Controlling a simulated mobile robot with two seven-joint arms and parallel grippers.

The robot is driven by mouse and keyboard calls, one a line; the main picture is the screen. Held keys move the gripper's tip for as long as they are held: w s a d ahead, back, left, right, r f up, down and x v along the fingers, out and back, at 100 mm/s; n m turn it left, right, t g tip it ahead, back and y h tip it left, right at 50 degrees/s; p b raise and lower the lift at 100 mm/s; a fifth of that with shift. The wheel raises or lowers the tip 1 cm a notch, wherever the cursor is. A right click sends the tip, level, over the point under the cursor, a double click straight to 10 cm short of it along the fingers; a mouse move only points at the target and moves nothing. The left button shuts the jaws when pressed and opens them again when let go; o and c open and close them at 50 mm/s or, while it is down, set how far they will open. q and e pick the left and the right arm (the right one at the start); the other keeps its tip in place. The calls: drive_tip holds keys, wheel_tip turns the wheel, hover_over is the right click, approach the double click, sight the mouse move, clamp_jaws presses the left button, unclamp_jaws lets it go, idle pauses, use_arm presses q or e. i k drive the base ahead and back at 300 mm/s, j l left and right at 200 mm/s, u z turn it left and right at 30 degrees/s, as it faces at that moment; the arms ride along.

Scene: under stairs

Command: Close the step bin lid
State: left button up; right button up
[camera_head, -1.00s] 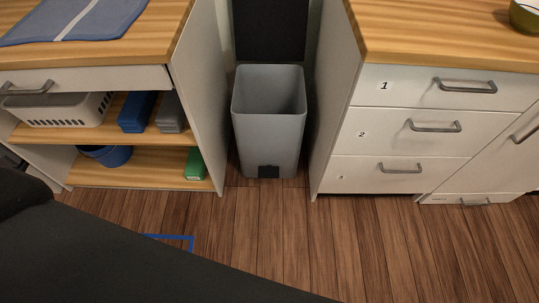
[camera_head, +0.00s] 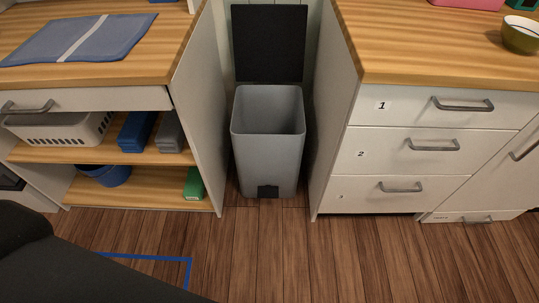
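The step bin (camera_head: 268,145) is a grey, open-topped box standing on the wooden floor in the gap between two cabinets. Its black lid (camera_head: 269,44) stands upright behind the opening, so the bin is open. A small black pedal (camera_head: 268,191) shows at the bottom of its front. A dark part of my own arm or body covers the lower left corner of the view. Neither of my grippers shows.
A shelf cabinet with a drawer (camera_head: 85,99) stands left of the bin, with a blue cloth (camera_head: 80,37) on top. A drawer cabinet (camera_head: 400,150) stands on the right, with a bowl (camera_head: 521,35) on top. Blue tape (camera_head: 150,257) marks the clear floor in front.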

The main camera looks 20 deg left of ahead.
sight(268, 40)
drive_tip(key=i+j+z, duration=0.1)
drive_tip(key=i, duration=0.3)
drive_tip(key=i+j+z, duration=0.1)
drive_tip(key=i, duration=0.25)
drive_tip(key=i+j+z, duration=0.1)
drive_tip(key=i+j, duration=0.15)
drive_tip(key=i, duration=0.15)
